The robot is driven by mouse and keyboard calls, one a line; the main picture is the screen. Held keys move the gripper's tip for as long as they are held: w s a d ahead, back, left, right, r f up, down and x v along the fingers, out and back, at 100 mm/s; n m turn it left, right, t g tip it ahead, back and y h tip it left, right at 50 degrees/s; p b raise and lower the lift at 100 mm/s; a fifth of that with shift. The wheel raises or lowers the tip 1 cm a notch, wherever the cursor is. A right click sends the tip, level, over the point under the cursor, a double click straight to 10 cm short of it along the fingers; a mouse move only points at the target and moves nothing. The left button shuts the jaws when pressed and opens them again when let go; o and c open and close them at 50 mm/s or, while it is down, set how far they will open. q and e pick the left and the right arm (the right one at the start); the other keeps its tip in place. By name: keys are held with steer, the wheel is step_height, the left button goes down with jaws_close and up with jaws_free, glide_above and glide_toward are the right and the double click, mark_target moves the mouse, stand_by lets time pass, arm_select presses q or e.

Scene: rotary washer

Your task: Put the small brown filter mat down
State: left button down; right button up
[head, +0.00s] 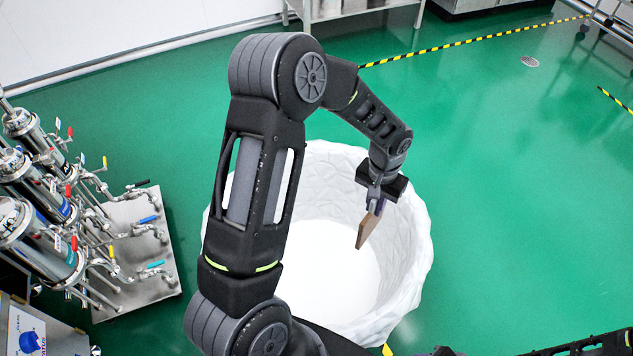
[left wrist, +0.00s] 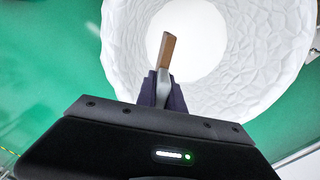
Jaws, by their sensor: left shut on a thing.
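The small brown filter mat (head: 367,230) is a thin flat brown piece, tilted, held by my left gripper (head: 377,203). The gripper is shut on its upper end, and the rest of the mat hangs down from the fingers. In the head view it appears over the large white round tub (head: 417,230), in front of its right inner wall. In the left wrist view the mat (left wrist: 167,52) sticks out beyond the fingers (left wrist: 163,85), above the tub's opening. My right gripper cannot be made out; only dark parts of mine show at the lower right.
The white tub has a faceted wall and a bare white bottom (head: 325,265). A metal rig of cylinders, pipes and coloured valve handles (head: 60,215) stands at the left. Green floor (head: 530,200) is clear to the right. A metal table stands at the back.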

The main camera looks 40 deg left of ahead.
arm_select(q)
steer(key=a+f+n+b, duration=0.1)
steer(key=a+b, duration=0.1)
steer(key=a, duration=0.6)
steer(key=s+a+f+n+b, duration=0.1)
steer(key=a+f+n+b, duration=0.1)
steer(key=a, duration=0.7)
steer(key=shift+s+a+b, duration=0.15)
steer(key=shift+a+b, duration=0.15)
steer(key=shift+b, duration=0.55)
steer(key=shift+f, duration=0.1)
step_height(320, 180, down, 20)
steer(key=b, duration=1.4)
steer(key=c, duration=1.4)
jaws_free()
steer(key=shift+o, duration=0.2)
steer(key=shift+r, duration=0.2)
